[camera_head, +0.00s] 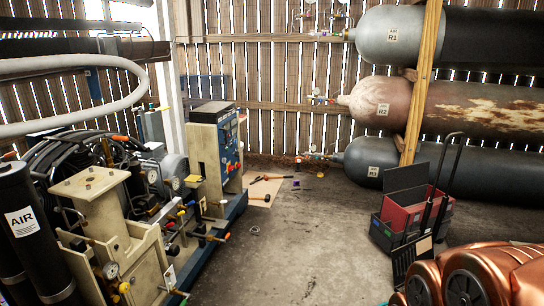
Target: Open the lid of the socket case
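I cannot tell for sure which thing is the socket case. A red and black box (405,214) stands on the floor at the right, with a dark panel (405,178) raised at its back like an open lid. In front of it is a flat dark slotted piece (402,262) with a tan patch on it, partly hidden at the bottom; I cannot tell whether it is a case or how its lid stands. My gripper cannot be made out in this view.
A black upright handle frame (446,185) stands by the box. Large gas cylinders (470,105) lie along the right wall. Compressor machinery (110,210) fills the left. Tools lie on a board (262,189) at the back. The middle concrete floor (310,240) is mostly clear.

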